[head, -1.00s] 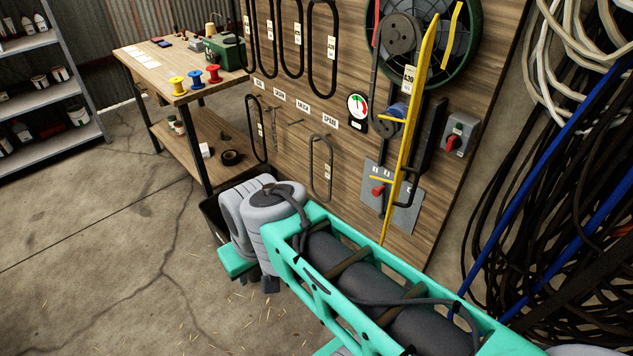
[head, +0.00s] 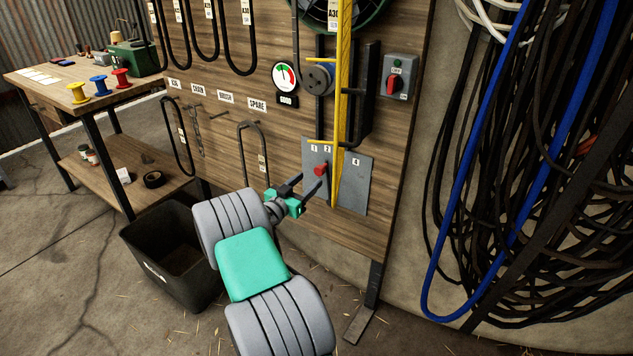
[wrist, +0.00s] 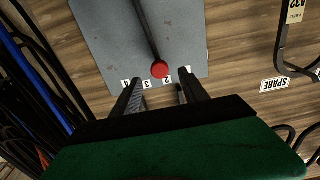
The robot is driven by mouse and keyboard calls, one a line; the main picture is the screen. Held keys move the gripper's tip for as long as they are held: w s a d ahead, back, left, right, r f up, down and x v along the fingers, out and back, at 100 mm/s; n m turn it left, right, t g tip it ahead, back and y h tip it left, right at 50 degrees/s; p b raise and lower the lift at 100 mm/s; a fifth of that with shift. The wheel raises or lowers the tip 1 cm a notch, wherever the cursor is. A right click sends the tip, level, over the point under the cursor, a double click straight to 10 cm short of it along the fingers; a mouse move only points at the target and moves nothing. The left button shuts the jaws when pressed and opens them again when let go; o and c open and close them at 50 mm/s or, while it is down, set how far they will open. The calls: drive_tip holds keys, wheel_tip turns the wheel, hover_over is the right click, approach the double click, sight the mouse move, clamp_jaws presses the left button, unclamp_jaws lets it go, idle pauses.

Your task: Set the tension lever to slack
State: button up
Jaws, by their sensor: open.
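The tension lever has a red knob (head: 320,170) and stands out from a grey metal plate (head: 355,185) low on the wooden panel. Number labels run along the plate's top edge; 1, 2 and 4 are readable in the head view, and a yellow bar covers the part between. In the wrist view, which is upside down, the red knob (wrist: 159,69) is on a dark rod, near labels 2 and 3. My gripper (head: 309,185) is open and empty, its fingers pointing at the knob from just in front. In the wrist view the knob appears just beyond the gap between the fingertips (wrist: 160,86).
A yellow bar (head: 342,110) stands upright right beside the knob. A dial gauge (head: 285,76) and a red rotary switch (head: 393,85) are above. A spare belt (head: 242,150) hangs left of the plate. A black bin (head: 170,255) stands below left; cables (head: 530,170) hang at right.

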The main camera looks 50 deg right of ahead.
sight(318, 173)
drive_tip(key=d, duration=0.5)
drive_tip(key=shift+w+d, duration=0.2)
drive_tip(key=shift+d, duration=0.15)
clamp_jaws()
idle(1.0)
